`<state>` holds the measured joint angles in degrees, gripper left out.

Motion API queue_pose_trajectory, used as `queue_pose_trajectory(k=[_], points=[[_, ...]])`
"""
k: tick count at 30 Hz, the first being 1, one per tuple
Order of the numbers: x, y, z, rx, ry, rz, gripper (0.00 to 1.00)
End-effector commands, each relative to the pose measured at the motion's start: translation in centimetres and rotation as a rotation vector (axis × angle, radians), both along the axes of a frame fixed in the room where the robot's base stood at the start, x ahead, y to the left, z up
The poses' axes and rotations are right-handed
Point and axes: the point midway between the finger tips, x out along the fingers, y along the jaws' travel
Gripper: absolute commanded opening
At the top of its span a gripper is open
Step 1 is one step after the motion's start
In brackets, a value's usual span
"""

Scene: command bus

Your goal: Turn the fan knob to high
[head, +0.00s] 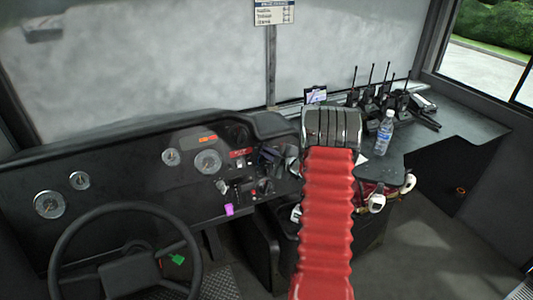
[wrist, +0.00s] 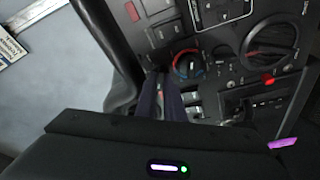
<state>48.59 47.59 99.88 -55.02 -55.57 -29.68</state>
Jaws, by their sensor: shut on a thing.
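My gripper (wrist: 162,78) reaches down to the dashboard control panel (wrist: 222,75) in the wrist view. Its dark fingers are shut on a small control there, which looks to be the fan knob. The fingers hide that knob, so its pointer and setting cannot be read. Just right of the fingertips is a round knob with a blue and red ring (wrist: 188,65). In the head view my gripper (head: 275,158) is at the right part of the dashboard (head: 120,150), partly hidden by my red arm.
A large black dial (wrist: 270,42), a red button (wrist: 268,80) and several switches (wrist: 165,30) sit close around the fingers. The steering wheel (head: 125,250) is at the left. A water bottle (head: 384,132) and several radios (head: 370,95) stand on the right-hand ledge.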

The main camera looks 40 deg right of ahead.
Motion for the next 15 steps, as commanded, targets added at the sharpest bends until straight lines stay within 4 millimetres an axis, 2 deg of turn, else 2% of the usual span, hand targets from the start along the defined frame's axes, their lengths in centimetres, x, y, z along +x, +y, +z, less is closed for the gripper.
queue_pose_trajectory(k=[8,15], points=[[0.25,0.24,-0.13,0.024,-0.006,0.001,0.0],[0.27,0.32,-0.25,0.113,-0.031,-0.031,0.0]])
